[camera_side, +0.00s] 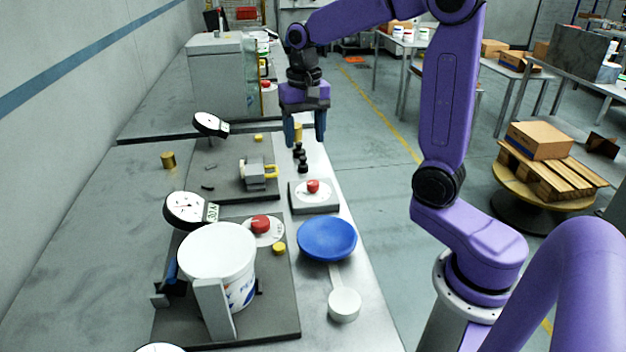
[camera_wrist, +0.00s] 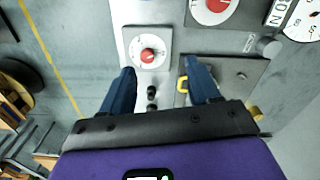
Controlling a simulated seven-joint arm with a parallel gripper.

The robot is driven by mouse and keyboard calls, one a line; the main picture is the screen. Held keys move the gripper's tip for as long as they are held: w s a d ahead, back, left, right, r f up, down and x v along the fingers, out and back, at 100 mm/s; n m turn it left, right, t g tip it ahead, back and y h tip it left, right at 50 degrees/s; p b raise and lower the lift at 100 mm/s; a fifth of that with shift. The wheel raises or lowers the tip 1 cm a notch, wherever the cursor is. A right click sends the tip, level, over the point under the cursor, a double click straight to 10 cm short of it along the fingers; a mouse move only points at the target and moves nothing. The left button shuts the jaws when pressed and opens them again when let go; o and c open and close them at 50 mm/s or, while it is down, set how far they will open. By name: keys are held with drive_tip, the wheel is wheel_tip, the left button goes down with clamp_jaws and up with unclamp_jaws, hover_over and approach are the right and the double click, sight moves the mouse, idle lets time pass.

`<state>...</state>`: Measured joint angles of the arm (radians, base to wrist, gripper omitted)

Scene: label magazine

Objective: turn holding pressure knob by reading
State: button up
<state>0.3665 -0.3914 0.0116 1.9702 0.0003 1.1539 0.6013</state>
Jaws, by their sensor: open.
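A red knob (camera_side: 313,186) sits on a grey box with a white dial face near the bench's right edge; it also shows in the wrist view (camera_wrist: 148,56). A second red knob (camera_side: 261,223) sits on a round white dial beside a white bucket; part of it shows in the wrist view (camera_wrist: 217,5). I cannot tell which one is the holding pressure knob. A round gauge (camera_side: 184,209) with a white label stands behind the bucket; its reading is too small to make out. My gripper (camera_side: 305,143) is open and empty, pointing down above small black knobs (camera_side: 301,160), beyond the box.
A white bucket (camera_side: 216,248) stands on the near dark plate. A blue dish (camera_side: 327,238) and a white round piece (camera_side: 344,304) lie to its right. A clamp with a yellow handle (camera_side: 270,171) and a second gauge (camera_side: 210,124) stand on the farther plate.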

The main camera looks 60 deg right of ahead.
sight(313, 183)
drive_tip(key=w+d+m, duration=0.2)
drive_tip(key=d+m, duration=0.2)
drive_tip(key=d, duration=0.2)
wheel_tip(313, 183, down, 16)
drive_tip(key=shift+f, duration=0.25)
idle(0.4)
drive_tip(key=c, duration=1)
